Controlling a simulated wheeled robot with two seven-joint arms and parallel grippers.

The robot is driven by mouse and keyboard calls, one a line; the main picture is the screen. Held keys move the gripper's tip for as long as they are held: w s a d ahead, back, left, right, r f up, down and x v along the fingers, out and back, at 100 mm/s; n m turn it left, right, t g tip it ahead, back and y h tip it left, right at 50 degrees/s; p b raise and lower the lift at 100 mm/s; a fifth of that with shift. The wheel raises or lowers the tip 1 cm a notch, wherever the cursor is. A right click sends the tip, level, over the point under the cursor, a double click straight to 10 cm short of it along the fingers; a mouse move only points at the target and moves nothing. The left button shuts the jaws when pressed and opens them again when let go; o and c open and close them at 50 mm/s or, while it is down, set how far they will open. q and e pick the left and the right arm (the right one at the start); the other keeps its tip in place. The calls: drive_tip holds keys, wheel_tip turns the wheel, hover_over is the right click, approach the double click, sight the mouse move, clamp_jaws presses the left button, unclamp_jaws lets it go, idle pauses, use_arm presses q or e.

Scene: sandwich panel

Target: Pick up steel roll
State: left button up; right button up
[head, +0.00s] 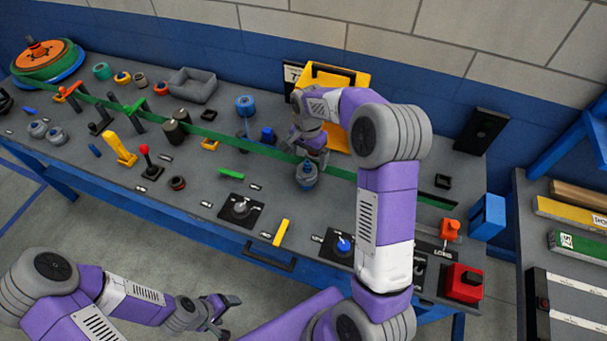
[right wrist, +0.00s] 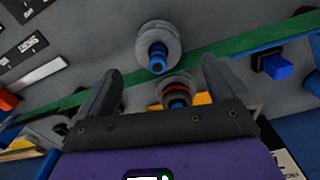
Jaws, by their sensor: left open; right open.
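A grey roll with a blue core, which looks like the steel roll (head: 306,177), stands on the workbench by the green strip, just below my right gripper (head: 314,150). In the right wrist view the grey roll (right wrist: 170,33) lies just past the fingertips of my right gripper (right wrist: 160,70), which is open and empty. A second roll with a red ring and blue core (right wrist: 178,84) shows between the fingers, partly hidden by the gripper body. I cannot make it out in the head view. My left gripper (head: 220,306) is open and empty, in front of the bench.
A yellow bin (head: 345,78) stands at the back behind my right arm. A blue roll (head: 245,104), a grey tray (head: 192,84) and several small parts, knobs and levers crowd the bench. A red button box (head: 463,283) sits at the right front corner.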

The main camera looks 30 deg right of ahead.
sight(307, 171)
drive_tip(key=shift+s+f, duration=0.35)
drive_tip(key=shift+f, duration=0.45)
wheel_tip(307, 171, down, 6)
drive_tip(key=shift+w+a+r+b, duration=0.15)
drive_tip(key=shift+r+b, duration=0.1)
drive_tip(key=shift+b, duration=0.1)
drive_tip(key=c, duration=1.3)
wheel_tip(307, 171, up, 18)
drive_tip(key=shift+r+p, duration=0.1)
drive_tip(key=shift+p, duration=1.1)
drive_tip(key=shift+c, duration=0.2)
